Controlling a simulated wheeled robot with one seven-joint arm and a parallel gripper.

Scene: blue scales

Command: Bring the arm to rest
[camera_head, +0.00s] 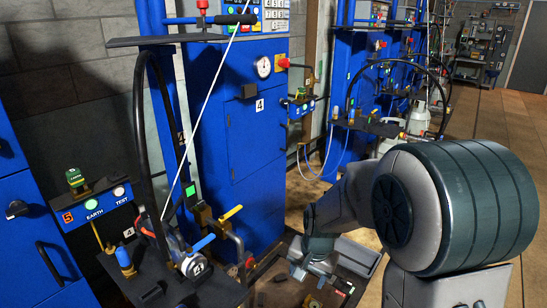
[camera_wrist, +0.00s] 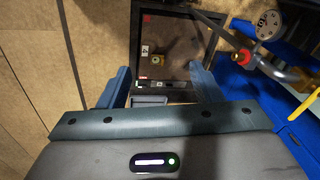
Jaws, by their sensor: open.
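My gripper (camera_head: 314,268) hangs low in the head view, at the end of my grey arm, which comes in from the right. It is to the right of the blue scales and beside a grey tray. In the wrist view my gripper (camera_wrist: 162,88) shows two blue-grey fingers spread wide apart with nothing held between them. Whether my fingertips touch anything below is hard to tell in the head view.
A blue numbered cabinet (camera_head: 257,135) stands left of my arm. A black shelf with a yellow handle (camera_head: 230,213) and a blue handle (camera_head: 200,244) juts out nearby. A gauge (camera_wrist: 268,24) is close at upper right in the wrist view. Brown floor (camera_head: 495,115) is open at right.

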